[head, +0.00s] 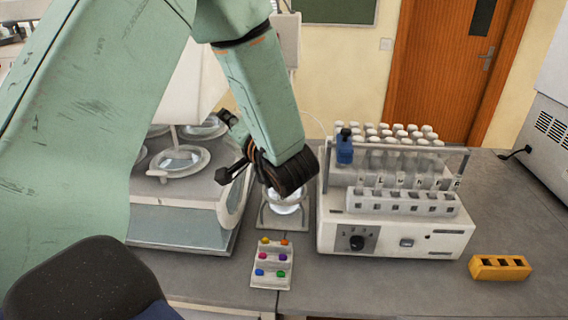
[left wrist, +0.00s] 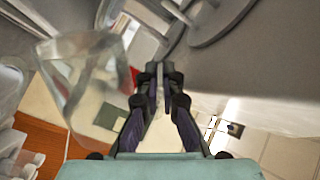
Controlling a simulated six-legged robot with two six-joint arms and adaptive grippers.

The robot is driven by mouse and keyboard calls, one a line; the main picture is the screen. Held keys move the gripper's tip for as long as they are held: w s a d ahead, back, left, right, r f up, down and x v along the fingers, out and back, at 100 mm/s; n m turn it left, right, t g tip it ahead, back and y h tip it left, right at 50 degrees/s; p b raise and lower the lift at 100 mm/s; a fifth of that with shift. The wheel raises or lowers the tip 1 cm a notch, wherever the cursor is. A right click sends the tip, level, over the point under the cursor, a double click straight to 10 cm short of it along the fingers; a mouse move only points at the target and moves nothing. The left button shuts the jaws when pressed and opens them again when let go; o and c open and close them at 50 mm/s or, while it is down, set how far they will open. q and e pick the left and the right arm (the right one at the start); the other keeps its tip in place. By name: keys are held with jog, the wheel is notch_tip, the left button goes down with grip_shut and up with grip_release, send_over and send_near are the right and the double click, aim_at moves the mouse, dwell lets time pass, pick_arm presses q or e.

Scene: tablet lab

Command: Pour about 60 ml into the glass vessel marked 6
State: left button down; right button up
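My left gripper (head: 226,147) is beside the carousel machine, with its dark fingers pointing left. In the left wrist view its fingertips (left wrist: 161,75) look close together with a thin grey strip between them; I cannot tell whether they hold anything. A clear glass vessel (left wrist: 85,75) shows blurred and tilted left of the fingers. In the head view a glass vessel (head: 286,205) stands on a small base, partly hidden by my wrist. Round plates (head: 181,158) with shallow clear glass sit on the machine at left. No mark 6 is readable. My right gripper is not in view.
A white device (head: 400,238) with a dial and capped tubes (head: 385,133) stands right of centre; a blue piece (head: 344,146) is at its left. A tray of coloured pieces (head: 272,280) and a yellow block (head: 499,268) lie in front. The bench between them is clear.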

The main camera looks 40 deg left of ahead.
pick_arm(q)
jog(key=shift+d+r, duration=0.15)
jog(key=shift+d, duration=0.15)
jog(key=shift+w+a+m, duration=0.1)
jog(key=shift+a+m, duration=0.1)
jog(key=shift+m, duration=0.2)
jog(key=shift+w+a, duration=0.15)
jog(key=shift+w, duration=0.1)
jog(key=shift+w+d+m, duration=0.1)
jog(key=shift+d+m, duration=0.15)
jog(key=shift+m, duration=0.15)
jog(key=shift+d, duration=0.1)
jog(key=shift+w+a, duration=0.15)
jog(key=shift+a, duration=0.1)
jog(key=shift+d, duration=0.1)
